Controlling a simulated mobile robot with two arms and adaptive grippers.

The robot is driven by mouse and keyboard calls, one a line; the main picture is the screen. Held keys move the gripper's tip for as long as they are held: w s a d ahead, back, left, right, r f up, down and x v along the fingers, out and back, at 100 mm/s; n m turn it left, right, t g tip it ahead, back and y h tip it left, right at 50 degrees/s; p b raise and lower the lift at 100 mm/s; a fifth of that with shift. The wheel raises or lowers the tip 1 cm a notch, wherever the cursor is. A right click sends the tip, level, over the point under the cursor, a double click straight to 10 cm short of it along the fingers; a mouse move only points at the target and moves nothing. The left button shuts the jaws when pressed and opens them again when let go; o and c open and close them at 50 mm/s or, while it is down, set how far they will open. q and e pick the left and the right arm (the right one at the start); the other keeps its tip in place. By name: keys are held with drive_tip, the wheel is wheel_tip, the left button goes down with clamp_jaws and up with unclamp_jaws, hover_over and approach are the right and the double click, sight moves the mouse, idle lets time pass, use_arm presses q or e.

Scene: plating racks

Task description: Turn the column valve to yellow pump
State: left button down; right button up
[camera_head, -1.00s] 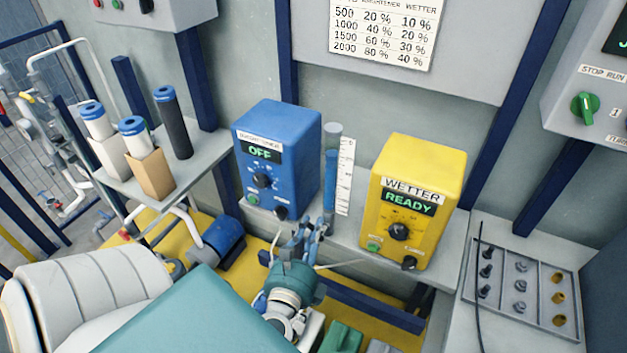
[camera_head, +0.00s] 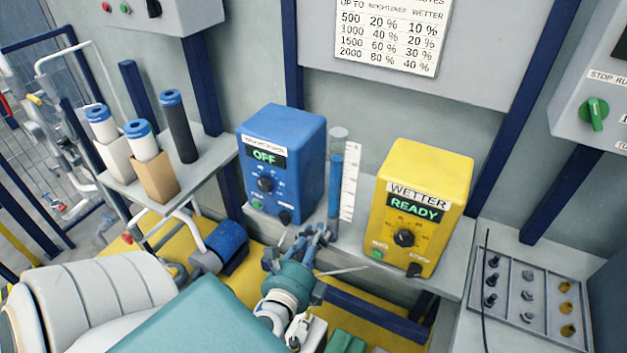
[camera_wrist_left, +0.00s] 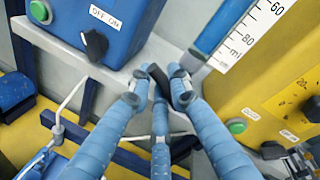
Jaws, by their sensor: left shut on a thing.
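The measuring column (camera_head: 335,185), a clear tube with blue liquid and a white scale, stands between the blue pump (camera_head: 282,150) and the yellow pump (camera_head: 425,190). The blue pump's display reads OFF; the yellow one, labelled WETTER, reads READY. In the left wrist view the column (camera_wrist_left: 225,38) rises at the upper right. My left gripper (camera_head: 318,232) is at the column's foot. In the left wrist view its blue fingers (camera_wrist_left: 160,88) are shut on a small black valve handle (camera_wrist_left: 157,76). The fingers hide much of the valve, so its pointing direction is unclear. My right gripper is not in view.
Both pumps stand close on either side of my left gripper on a grey shelf (camera_head: 350,258). A black knob (camera_wrist_left: 95,44) on the blue pump is near the fingers. Filter cartridges (camera_head: 178,125) stand on the left shelf. A bolt tray (camera_head: 510,325) lies at the right.

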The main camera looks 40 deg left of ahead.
use_arm(q)
drive_tip(key=shift+d+f, duration=0.1)
drive_tip(key=c, duration=1.6)
unclamp_jaws()
drive_tip(key=shift+c, duration=0.2)
drive_tip(key=v, duration=1.2)
